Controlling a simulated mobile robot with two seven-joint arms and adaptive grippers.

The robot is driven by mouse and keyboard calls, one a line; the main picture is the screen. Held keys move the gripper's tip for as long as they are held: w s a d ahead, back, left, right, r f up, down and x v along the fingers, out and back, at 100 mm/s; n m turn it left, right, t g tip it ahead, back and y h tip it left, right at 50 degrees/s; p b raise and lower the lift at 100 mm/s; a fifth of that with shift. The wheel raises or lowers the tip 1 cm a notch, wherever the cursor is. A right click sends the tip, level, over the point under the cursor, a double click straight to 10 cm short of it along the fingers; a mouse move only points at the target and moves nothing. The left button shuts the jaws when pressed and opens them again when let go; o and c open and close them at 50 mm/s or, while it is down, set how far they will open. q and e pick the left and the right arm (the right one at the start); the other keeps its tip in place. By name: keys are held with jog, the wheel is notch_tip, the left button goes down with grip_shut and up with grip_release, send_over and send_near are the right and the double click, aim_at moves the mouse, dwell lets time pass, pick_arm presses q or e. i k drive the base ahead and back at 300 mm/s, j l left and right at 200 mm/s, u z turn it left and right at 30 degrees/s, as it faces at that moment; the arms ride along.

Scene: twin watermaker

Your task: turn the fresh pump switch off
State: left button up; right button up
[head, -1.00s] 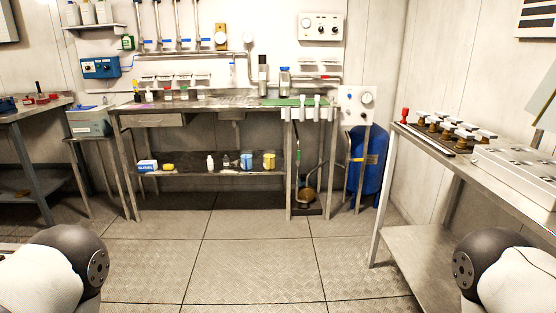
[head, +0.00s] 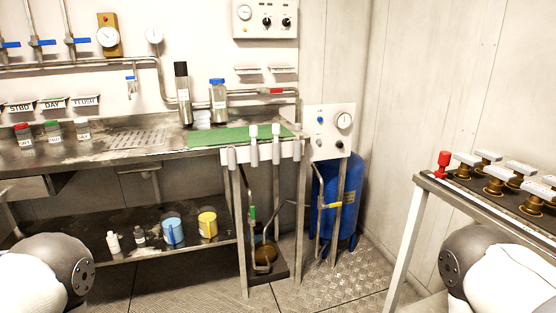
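No switch can be read as the fresh pump's; the labels are too small. A white wall panel (head: 265,18) at the top has a gauge and two dark knobs (head: 276,21). A second white panel (head: 329,131) stands at the right end of the bench, with a gauge (head: 344,120) and small knobs on its face. I cannot tell the setting of any knob. Neither of my grippers is in view; only rounded parts of my arms show at the lower left and lower right corners.
A steel bench (head: 110,145) with a green mat (head: 235,136) and bottles runs along the back wall. A blue tank (head: 341,198) stands behind the second panel. A table with several valves (head: 500,200) is at the right. The floor between is clear.

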aim_at(286, 22)
jog(key=i+j+z, duration=0.25)
jog(key=i+j, duration=0.15)
jog(key=j, duration=0.2)
jog(key=i+j+z, duration=0.1)
jog(key=j, duration=0.25)
jog(key=i+j+z, duration=0.1)
jog(key=i+j, duration=0.15)
jog(key=j, duration=0.1)
